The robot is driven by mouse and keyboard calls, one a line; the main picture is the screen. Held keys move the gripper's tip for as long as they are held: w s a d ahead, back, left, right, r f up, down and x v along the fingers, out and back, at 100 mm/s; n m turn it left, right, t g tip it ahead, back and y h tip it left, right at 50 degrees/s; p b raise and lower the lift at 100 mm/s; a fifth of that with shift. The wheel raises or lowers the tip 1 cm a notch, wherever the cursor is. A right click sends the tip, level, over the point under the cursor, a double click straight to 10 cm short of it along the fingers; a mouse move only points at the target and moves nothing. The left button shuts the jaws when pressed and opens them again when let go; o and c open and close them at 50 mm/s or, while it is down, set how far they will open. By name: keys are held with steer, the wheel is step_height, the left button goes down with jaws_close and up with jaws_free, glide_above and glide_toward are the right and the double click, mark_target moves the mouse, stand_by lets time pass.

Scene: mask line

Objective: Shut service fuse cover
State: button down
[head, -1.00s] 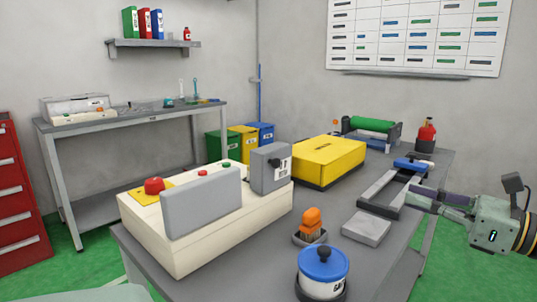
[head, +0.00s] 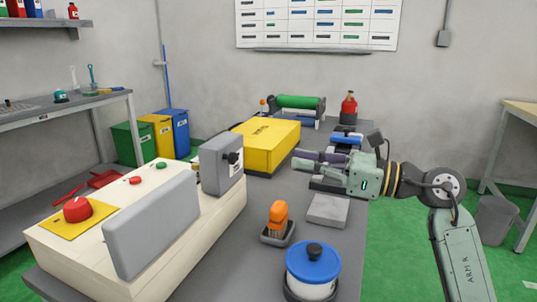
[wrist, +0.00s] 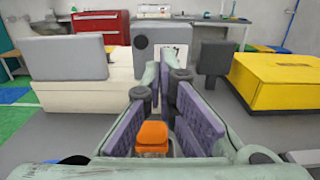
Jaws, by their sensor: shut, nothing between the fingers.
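A cream machine housing (head: 160,250) stands on the left of the table. A large grey flat panel (head: 152,228) stands upright along its near side, and it also shows at the left of the wrist view (wrist: 66,58). A grey box with a black knob (head: 221,163) stands at the housing's far end. A dark grey plate (wrist: 214,57) stands beside that box in the wrist view. No label tells me which piece is the fuse cover. My gripper (head: 305,158) is shut and empty over the table's right side, apart from the housing, and points left towards it.
A yellow case (head: 268,133) stands behind the grey box. An orange-handled brush (head: 278,213), a blue-lidded jar (head: 313,262) and a grey block (head: 328,210) stand between the housing and the table's right edge. Bare table separates them.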

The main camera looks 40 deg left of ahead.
steer(key=p, duration=0.3)
glide_toward(231, 148)
steer(key=x, duration=0.5)
steer(key=shift+a, duration=0.2)
steer(key=shift+x, duration=0.8)
